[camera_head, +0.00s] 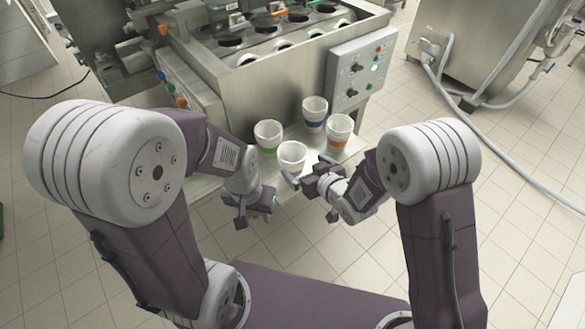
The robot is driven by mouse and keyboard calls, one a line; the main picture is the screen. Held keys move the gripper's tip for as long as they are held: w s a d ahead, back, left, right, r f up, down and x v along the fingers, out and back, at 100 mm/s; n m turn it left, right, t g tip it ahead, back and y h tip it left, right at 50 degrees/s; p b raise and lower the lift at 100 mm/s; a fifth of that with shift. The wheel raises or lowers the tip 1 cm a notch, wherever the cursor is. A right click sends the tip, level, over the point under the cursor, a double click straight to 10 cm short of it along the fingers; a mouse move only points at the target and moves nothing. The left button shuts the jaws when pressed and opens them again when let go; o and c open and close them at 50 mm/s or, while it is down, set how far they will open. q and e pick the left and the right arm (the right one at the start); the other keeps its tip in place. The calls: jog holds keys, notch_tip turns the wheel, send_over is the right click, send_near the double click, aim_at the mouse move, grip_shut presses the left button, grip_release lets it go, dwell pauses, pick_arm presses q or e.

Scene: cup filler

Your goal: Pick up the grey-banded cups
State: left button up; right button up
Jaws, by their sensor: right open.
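Several white cups stand on a metal ledge (205,183) in front of the machine. The front cup (292,155) shows no bright band; whether its band is grey is too small to tell. The left cup (268,135) has a green band, the back cup (314,110) a blue band, the right cup (339,130) an orange band. My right gripper (308,169) is open and empty, just right of and below the front cup. My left gripper (257,210) looks open and empty, below and left of the front cup, apart from it.
The steel machine (275,90) with round openings on top rises behind the cups. Its control panel (361,70) stands close behind the orange-banded cup. Hoses (505,165) lie on the tiled floor at right.

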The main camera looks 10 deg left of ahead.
aim_at(297, 163)
jog(key=shift+a, duration=0.2)
jog(key=x, duration=0.3)
jog(key=shift+a, duration=0.25)
jog(key=x, duration=0.2)
jog(key=b+x, duration=0.1)
jog(key=x, duration=0.2)
jog(key=shift+w+a+r, duration=0.1)
jog(key=shift+w+r, duration=0.1)
jog(key=shift+w, duration=0.45)
jog(key=shift+s+r, duration=0.1)
jog(key=shift+c, duration=0.9)
jog(key=c, duration=1)
